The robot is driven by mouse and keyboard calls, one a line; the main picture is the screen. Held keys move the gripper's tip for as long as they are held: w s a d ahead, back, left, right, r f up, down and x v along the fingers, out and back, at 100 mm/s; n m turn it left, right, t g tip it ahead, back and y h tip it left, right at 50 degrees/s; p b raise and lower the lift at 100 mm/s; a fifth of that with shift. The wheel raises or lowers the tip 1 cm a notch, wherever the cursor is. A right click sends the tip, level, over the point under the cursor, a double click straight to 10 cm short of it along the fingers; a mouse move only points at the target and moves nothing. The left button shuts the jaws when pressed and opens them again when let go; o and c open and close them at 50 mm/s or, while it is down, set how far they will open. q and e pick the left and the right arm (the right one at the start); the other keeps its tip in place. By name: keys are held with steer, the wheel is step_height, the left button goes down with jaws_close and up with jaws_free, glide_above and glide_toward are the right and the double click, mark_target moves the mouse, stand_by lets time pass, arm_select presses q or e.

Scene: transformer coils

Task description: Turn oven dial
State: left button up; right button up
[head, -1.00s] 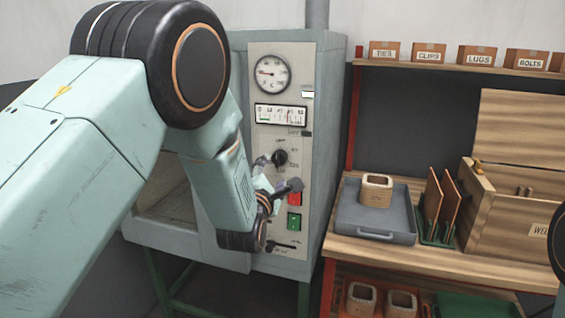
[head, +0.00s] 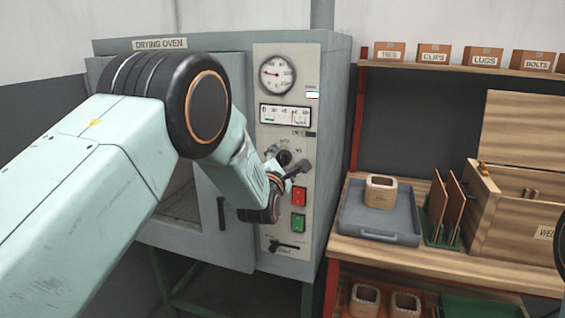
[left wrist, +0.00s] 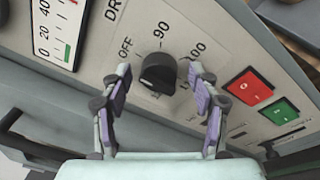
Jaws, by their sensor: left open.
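The drying oven's control panel (head: 290,225) faces me, with a black round dial (left wrist: 158,73) on it. In the left wrist view the dial sits between and just beyond the two fingertips, with printed marks "OFF", "90" and "100" around it. In the head view the dial (head: 284,157) is partly hidden by my left gripper (head: 285,165). My left gripper is open in front of the panel, its fingers on either side of the dial. I cannot tell whether they touch it. My right gripper is not in view.
A red button (head: 299,197) and a green button (head: 298,223) are below the dial. A gauge (head: 278,75) and a strip meter (head: 286,115) are above. A wooden bench (head: 430,262) with a grey tray (head: 350,222) stands to the right.

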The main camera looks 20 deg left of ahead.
arm_select(q)
steer(key=shift+a, duration=0.1)
steer(key=shift+c, duration=0.5)
steer(key=shift+s, duration=0.1)
steer(key=shift+c, duration=1.4)
steer(key=c, duration=0.8)
